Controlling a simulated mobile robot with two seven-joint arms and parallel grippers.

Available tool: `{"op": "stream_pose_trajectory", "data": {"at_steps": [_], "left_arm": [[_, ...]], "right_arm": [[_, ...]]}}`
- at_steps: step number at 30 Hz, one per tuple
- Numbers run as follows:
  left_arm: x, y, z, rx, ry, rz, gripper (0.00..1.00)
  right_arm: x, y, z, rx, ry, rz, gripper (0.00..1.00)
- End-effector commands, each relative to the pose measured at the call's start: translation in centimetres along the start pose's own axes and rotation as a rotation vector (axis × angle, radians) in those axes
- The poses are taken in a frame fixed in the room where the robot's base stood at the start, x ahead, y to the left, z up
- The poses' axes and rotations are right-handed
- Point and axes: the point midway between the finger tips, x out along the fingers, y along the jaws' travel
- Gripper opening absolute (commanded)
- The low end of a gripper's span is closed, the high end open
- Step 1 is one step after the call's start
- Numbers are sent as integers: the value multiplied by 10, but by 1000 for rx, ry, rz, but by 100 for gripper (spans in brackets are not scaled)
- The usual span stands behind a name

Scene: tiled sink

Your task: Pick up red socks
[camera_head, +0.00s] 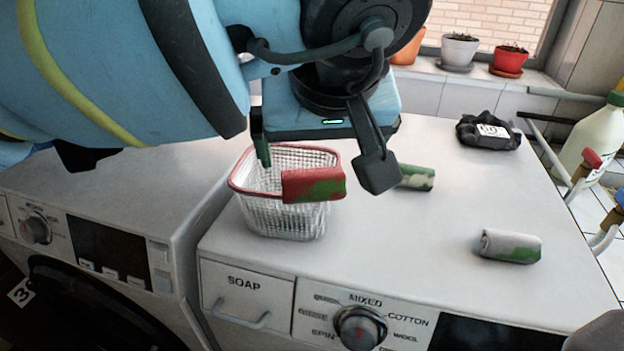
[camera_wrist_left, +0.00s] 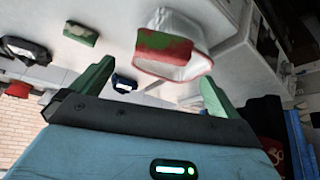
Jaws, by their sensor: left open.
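The red sock roll (camera_head: 313,185), red with green patches, appears at the rim of a white wire basket with a red edge (camera_head: 285,215). In the left wrist view the sock (camera_wrist_left: 164,45) overlaps the basket (camera_wrist_left: 178,68). I cannot tell whether it rests on the rim. My left gripper (camera_head: 318,165) is open, its fingers apart on either side of the sock in the head view. In the wrist view the sock lies beyond and between the fingertips (camera_wrist_left: 154,76). My right gripper is not in view.
A green sock roll (camera_head: 417,178) lies partly behind a finger. A grey-green roll (camera_head: 510,246) lies at the right on the washer top (camera_head: 420,250). A black bundle (camera_head: 488,132) and white bottle (camera_head: 594,135) are further back. The washer top between them is clear.

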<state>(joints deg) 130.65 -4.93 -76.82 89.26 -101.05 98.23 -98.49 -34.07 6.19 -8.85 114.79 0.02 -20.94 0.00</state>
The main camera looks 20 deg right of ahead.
Motion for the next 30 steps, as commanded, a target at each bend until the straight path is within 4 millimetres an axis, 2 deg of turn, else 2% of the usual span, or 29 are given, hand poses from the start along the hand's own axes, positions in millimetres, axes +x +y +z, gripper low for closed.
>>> {"op": "stream_pose_trajectory", "data": {"at_steps": [9, 14, 24, 30], "left_arm": [[25, 0, 1, -1, -4, 3, 100], [28, 0, 0, -2, -3, 3, 100], [70, -3, 1, -2, -4, 5, 100], [78, -3, 1, -1, -3, 4, 100]], "right_arm": [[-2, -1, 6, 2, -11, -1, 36], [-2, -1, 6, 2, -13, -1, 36], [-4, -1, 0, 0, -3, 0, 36], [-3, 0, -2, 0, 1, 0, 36]]}}
